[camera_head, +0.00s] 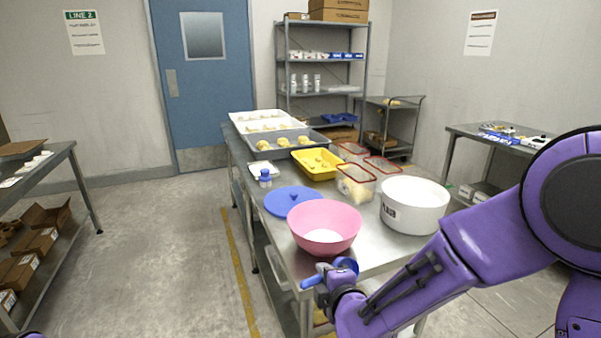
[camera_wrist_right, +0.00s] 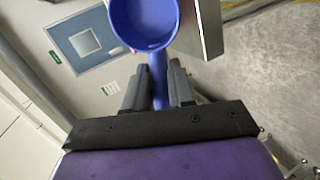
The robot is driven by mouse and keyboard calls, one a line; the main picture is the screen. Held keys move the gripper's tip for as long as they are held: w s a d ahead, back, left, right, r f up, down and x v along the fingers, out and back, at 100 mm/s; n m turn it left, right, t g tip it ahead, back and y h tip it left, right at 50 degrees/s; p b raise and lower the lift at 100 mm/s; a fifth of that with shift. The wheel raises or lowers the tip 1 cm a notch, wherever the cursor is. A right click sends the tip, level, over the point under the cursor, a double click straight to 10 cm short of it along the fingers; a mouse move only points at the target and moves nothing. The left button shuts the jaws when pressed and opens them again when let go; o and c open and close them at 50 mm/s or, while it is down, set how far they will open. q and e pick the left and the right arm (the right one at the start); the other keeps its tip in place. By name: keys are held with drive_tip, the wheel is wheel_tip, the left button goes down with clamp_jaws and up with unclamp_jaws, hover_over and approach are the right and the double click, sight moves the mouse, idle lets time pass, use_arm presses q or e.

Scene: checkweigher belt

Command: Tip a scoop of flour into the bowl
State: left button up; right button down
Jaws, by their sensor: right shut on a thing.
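A pink bowl (camera_head: 340,243) stands at the near end of the steel table, with white flour visible in its bottom. My right gripper (camera_head: 330,281) is in front of and below the bowl's near side, by the table's near edge. It is shut on the handle of a blue scoop (camera_head: 346,266). In the right wrist view the scoop (camera_wrist_right: 147,25) shows its round cup, blue inside with no flour visible, and its handle runs between the fingers (camera_wrist_right: 158,88). A white tub (camera_head: 414,210) with a label stands right of the bowl; its contents are not clear. My left gripper is out of view.
A round blue lid (camera_head: 291,201) lies behind the bowl. Clear red-rimmed containers (camera_head: 356,187), a yellow tray (camera_head: 316,166) and trays of dough pieces (camera_head: 297,141) stand farther back.

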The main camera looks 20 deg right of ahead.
drive_tip(key=s+a+r+n+g+y+p, duration=0.1)
drive_tip(key=a+r+n+g+y+p, duration=0.2)
drive_tip(key=r+p, duration=0.45)
drive_tip(key=s+a+r+n+g+p, duration=0.1)
drive_tip(key=a+r+n+g+p, duration=0.2)
drive_tip(key=r+p, duration=0.45)
use_arm(q)
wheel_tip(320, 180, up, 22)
drive_tip(key=p, duration=0.3)
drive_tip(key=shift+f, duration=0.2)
use_arm(e)
drive_tip(key=s+d+f+m+g+h, duration=0.1)
drive_tip(key=s+d+f+g+h, duration=0.1)
drive_tip(key=s+d+f+g, duration=0.3)
drive_tip(key=s+d, duration=0.2)
drive_tip(key=s, duration=0.1)
drive_tip(key=shift+s+f, duration=0.15)
drive_tip(key=shift+f, duration=0.25)
